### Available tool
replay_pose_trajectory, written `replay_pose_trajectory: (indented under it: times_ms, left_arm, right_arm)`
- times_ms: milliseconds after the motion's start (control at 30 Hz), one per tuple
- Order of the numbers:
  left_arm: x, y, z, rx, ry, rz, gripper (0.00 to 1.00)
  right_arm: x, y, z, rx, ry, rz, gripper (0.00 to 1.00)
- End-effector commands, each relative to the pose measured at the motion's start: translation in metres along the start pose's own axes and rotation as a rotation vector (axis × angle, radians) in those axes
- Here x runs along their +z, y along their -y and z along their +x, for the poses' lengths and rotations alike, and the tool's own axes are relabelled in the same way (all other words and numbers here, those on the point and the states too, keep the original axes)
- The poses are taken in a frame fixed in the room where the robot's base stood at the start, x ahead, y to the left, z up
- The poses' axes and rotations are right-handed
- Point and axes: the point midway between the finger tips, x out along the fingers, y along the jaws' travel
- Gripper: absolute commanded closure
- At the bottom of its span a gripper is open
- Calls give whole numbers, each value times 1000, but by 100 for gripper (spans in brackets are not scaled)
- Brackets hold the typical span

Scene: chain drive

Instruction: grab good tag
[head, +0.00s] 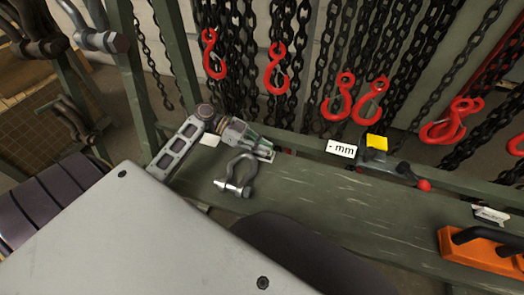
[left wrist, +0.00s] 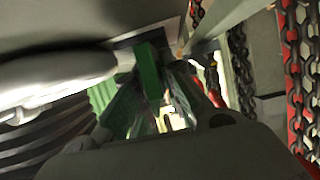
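My left gripper (head: 264,151) is low over the green bench, just behind a grey shackle (head: 235,185). A small pale tag-like piece and some green show at its fingertips. I cannot tell whether the fingers hold it. In the left wrist view the gripper (left wrist: 160,95) is dark and blurred, with a green piece (left wrist: 150,72) by the fingers. A white tag marked "mm" (head: 341,149) is on the bench to the right. No tag reads clearly as the good one. My right gripper is not visible.
The green bench (head: 320,205) has free room in its middle. Dark chains (head: 330,60) with red hooks (head: 276,68) hang behind it. A yellow tag (head: 376,142), a red-knobbed lever (head: 423,185) and an orange block (head: 480,250) are to the right.

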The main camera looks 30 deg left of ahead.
Motion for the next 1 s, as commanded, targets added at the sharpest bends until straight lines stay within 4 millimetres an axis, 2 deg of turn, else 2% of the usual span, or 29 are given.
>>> replay_pose_trajectory:
  times_ms: [367, 533, 667, 1000]
  left_arm:
    - [-1, 0, 0, 0, 0, 0, 100]
    - [-8, 0, -4, 0, 0, 2, 100]
    - [-20, 0, -9, 0, 1, 3, 100]
    - [-66, 0, -28, -1, 0, 4, 100]
  right_arm:
    - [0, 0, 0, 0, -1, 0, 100]
    - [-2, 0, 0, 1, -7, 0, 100]
    - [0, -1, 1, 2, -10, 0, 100]
    - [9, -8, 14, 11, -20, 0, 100]
